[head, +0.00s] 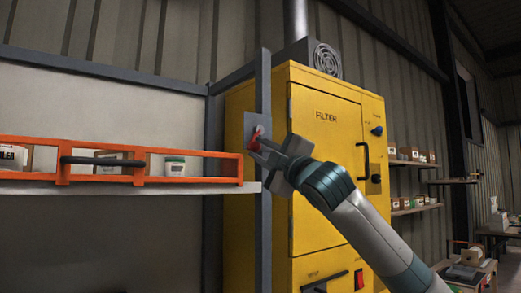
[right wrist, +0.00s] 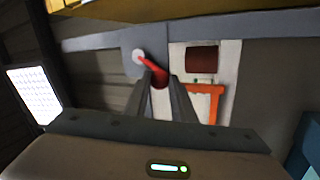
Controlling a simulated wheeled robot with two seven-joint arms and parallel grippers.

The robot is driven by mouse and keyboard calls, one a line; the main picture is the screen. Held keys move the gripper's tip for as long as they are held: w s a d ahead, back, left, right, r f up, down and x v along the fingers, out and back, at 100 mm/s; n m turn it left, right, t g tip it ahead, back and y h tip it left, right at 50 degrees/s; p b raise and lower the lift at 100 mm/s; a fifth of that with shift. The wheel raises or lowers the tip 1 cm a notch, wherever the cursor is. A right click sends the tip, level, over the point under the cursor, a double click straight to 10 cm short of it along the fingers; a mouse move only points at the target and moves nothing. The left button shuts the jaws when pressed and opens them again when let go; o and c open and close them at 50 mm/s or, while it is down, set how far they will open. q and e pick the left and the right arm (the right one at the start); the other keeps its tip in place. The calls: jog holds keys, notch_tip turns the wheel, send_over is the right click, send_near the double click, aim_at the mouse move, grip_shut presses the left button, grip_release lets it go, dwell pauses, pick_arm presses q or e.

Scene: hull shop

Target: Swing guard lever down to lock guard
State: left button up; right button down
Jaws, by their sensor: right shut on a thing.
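The guard lever (head: 254,139) is a short red handle on a grey plate, fixed to a grey upright post in the head view. My right gripper (head: 262,152) reaches it from the right and is shut on it. In the right wrist view the red lever (right wrist: 150,66) runs from a pale round pivot (right wrist: 138,57) to a thicker red grip between my two fingers. The fingers partly hide the grip. The orange guard (head: 208,154) is a barred frame lying level across the front of a shelf, its right end near the post. My left gripper is not in view.
A yellow filter cabinet (head: 310,95) stands close behind the post and my right arm. Shelves with small boxes stand at the far right.

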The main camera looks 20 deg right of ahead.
jog(key=c, duration=1.5)
grip_release()
jog(key=shift+s+d+f+b, duration=0.15)
jog(key=shift+s+f+b, duration=0.15)
jog(key=shift+s, duration=0.15)
jog(key=shift+b+v, duration=0.4)
jog(key=shift+v, duration=0.6)
pick_arm(q)
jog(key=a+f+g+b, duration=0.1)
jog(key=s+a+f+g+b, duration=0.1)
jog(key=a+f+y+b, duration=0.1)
jog(key=b, duration=0.1)
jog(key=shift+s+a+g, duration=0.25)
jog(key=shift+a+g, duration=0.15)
pick_arm(e)
jog(key=v, duration=1.4)
jog(key=shift+s+d+r, duration=0.1)
jog(key=shift+s, duration=0.1)
